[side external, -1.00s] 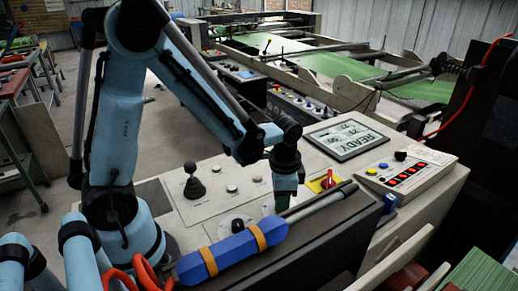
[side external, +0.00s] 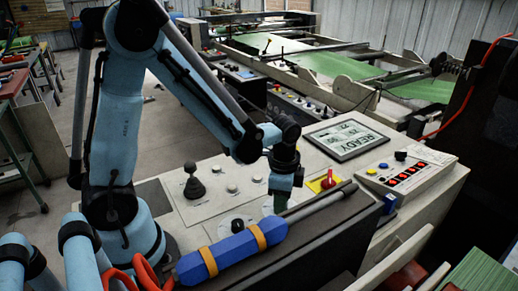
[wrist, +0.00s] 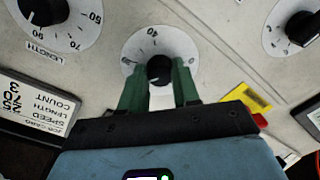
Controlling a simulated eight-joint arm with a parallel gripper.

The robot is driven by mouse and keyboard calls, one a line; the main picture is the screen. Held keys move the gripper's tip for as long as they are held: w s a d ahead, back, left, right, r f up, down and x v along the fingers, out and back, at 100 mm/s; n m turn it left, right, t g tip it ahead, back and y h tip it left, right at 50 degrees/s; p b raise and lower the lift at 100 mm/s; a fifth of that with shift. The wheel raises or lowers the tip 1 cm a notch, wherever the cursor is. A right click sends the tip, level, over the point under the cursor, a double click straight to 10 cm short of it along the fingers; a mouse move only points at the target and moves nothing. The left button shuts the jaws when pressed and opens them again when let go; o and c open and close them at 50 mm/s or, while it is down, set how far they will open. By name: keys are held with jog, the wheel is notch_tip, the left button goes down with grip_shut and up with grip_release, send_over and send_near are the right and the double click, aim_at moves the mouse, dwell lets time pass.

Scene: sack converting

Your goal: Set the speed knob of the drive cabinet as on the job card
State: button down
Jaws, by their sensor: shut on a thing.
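My gripper (wrist: 160,85) is shut on a small black knob (wrist: 159,66), with one green finger on each side of it. The knob sits in the middle of a round white dial; a 40 can be read on its scale, and the near part of the dial is hidden by my gripper. Its name label is not visible. The job card display (wrist: 38,108) is upside down at the left of the wrist view, with rows for speed, length and count; the values are too blurred to read surely. In the side view my gripper (side external: 280,206) is down at the panel.
A knob marked LENGTH (wrist: 42,10) is at upper left in the wrist view, and another black knob (wrist: 303,28) at upper right. In the side view, a red switch on yellow (side external: 328,181), a joystick (side external: 193,182) and a blue wrapped bar (side external: 235,250) are near my gripper.

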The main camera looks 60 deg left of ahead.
jog(key=c, duration=0.8)
grip_release()
jog(key=shift+r, duration=0.1)
jog(key=shift+s+d+r, duration=0.1)
jog(key=shift+r, duration=2.9)
jog(key=shift+s+d+r, duration=0.1)
jog(key=shift+r, duration=2.9)
